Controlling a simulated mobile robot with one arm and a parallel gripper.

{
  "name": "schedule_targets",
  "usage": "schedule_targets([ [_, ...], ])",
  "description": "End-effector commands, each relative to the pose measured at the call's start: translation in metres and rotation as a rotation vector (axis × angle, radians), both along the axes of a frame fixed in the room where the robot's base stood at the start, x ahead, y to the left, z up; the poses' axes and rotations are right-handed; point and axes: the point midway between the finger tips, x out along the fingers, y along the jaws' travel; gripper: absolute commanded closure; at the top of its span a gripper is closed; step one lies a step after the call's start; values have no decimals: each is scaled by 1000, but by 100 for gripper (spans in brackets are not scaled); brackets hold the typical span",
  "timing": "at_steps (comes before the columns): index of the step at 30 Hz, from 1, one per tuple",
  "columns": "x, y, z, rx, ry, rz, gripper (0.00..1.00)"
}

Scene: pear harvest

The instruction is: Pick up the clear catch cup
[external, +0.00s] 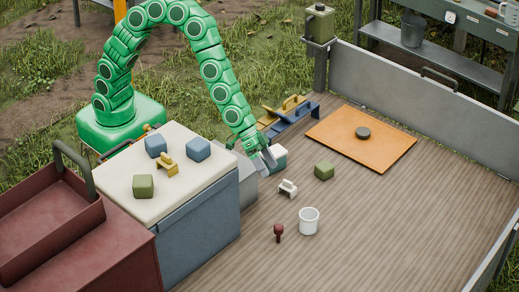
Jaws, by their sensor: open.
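A whitish, see-through-looking cup (309,222) stands upright on the wooden deck, right of the picture's middle; it is the only cup on the deck. My gripper (268,160) is at the end of my green arm, above and left of the cup and well apart from it. It is open, beside a white and green block (279,158). I cannot tell whether it touches that block.
A dark red stamp-like piece (278,232) stands just left of the cup. A small white piece (288,188) and a green block (323,170) lie behind it. An orange board (362,150) bears a dark disc (362,133). The deck (400,230) right of the cup is clear.

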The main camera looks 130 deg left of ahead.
Motion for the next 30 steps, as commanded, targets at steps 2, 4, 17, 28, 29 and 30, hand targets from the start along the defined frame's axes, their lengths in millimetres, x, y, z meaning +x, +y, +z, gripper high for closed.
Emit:
schedule_targets([
  [2, 20, 7, -12, 23, -47, 20, 0],
  [4, 37, 15, -17, 53, -95, 40, 0],
  [17, 78, 67, -92, 313, -253, 135, 0],
  [28, 42, 62, -167, 499, -221, 54, 0],
  [29, 41, 62, -169, 503, -221, 51, 0],
  [30, 40, 61, -170, 507, -220, 50, 0],
])
